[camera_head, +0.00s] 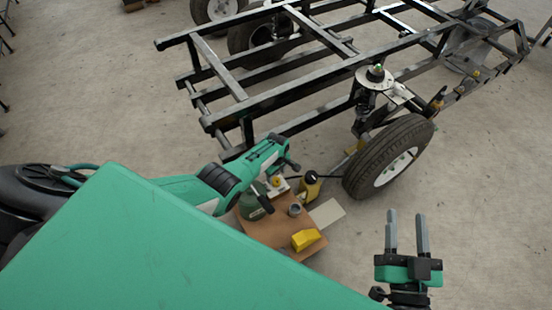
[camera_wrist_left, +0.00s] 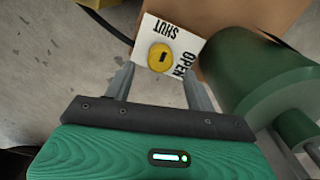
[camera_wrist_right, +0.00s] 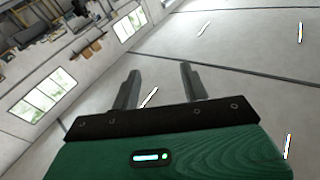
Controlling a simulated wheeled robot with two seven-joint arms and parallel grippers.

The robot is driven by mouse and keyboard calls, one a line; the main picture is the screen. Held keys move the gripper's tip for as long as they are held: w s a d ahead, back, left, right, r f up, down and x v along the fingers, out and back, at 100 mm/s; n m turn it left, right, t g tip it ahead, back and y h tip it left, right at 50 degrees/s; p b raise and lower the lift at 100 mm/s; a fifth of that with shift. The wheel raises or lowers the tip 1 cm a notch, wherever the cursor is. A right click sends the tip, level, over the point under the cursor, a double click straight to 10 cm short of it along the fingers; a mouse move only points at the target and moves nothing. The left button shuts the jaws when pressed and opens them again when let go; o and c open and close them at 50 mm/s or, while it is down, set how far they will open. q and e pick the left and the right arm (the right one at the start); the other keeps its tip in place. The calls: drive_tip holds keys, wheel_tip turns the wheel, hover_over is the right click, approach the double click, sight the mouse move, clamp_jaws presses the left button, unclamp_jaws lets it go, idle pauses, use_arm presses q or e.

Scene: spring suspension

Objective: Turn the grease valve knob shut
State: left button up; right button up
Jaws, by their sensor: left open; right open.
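The yellow grease valve knob (camera_wrist_left: 161,57) sits on a white plate (camera_wrist_left: 151,31) printed SHUT and OPEN. A dark slot marks the knob's face; I cannot tell which word it points to. In the head view the knob (camera_head: 276,181) is at the back of a brown bench top (camera_head: 270,226). My left gripper (camera_wrist_left: 158,78) is open. In its wrist view the fingers stand on either side of the knob's line, with the knob just beyond the tips, apparently untouched. My right gripper (camera_head: 406,213) is open and empty, away at the right; its wrist view shows empty fingers (camera_wrist_right: 158,82).
A green cylinder (camera_wrist_left: 255,70) stands close beside the plate on the right in the left wrist view. A yellow block (camera_head: 304,240) and a grey cup (camera_head: 295,210) are on the bench top. A wheel (camera_head: 389,157) and black frame (camera_head: 290,92) stand behind. Floor is clear at right.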

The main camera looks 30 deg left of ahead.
sight(276, 180)
use_arm(q)
wheel_tip(276, 180, up, 4)
drive_tip(key=shift+f+p, duration=0.15)
drive_tip(key=shift+p, duration=1.05)
use_arm(e)
drive_tip(key=s+a+f+g, duration=0.1)
drive_tip(key=s+f+g, duration=0.3)
drive_tip(key=f+g, duration=0.3)
use_arm(q)
drive_tip(key=shift+r, duration=0.3)
drive_tip(key=shift+r+p, duration=1.6)
drive_tip(key=shift+r, duration=0.8)
use_arm(e)
drive_tip(key=s+d+f+g+h, duration=0.1)
drive_tip(key=d+f+g+h, duration=0.1)
drive_tip(key=d, duration=0.3)
drive_tip(key=shift+s+d+f+g+h, duration=0.2)
drive_tip(key=shift+s+d+g+h, duration=0.2)
drive_tip(key=shift+g+h, duration=0.4)
